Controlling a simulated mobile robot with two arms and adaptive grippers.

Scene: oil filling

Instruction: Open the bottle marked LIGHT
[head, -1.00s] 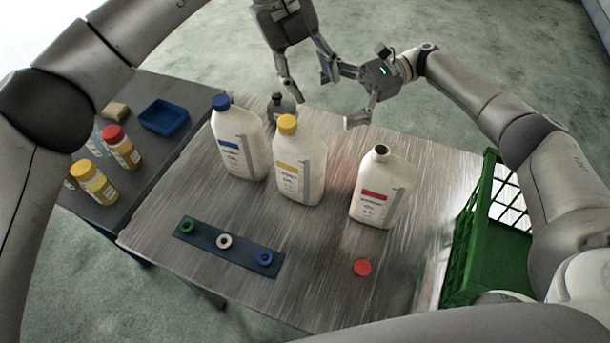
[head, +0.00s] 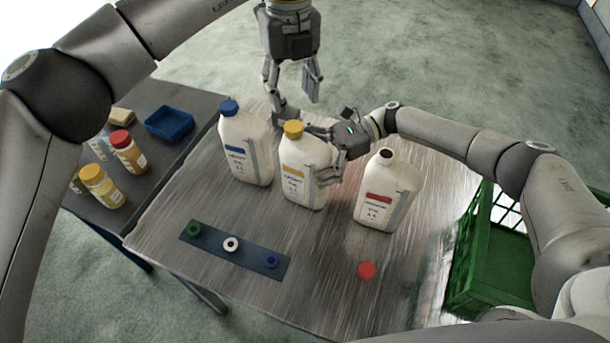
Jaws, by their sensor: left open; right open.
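The white bottle with a yellow cap and yellow label (head: 294,188) stands upright mid-table. Its small print seems to read LIGHT. Its yellow cap (head: 293,128) is on. My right gripper (head: 318,155) is open at the bottle's upper right, its fingers close around the shoulder below the cap. I cannot tell whether they touch it. My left gripper (head: 296,106) is open and empty, pointing down above and behind the yellow cap.
A blue-capped bottle (head: 243,152) stands left. An uncapped red-label bottle (head: 386,197) stands right, its red cap (head: 367,270) in front. A ring strip (head: 250,256) lies at the front. A green crate (head: 465,260) is right; jars (head: 100,190) and a blue tray (head: 169,122) are left.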

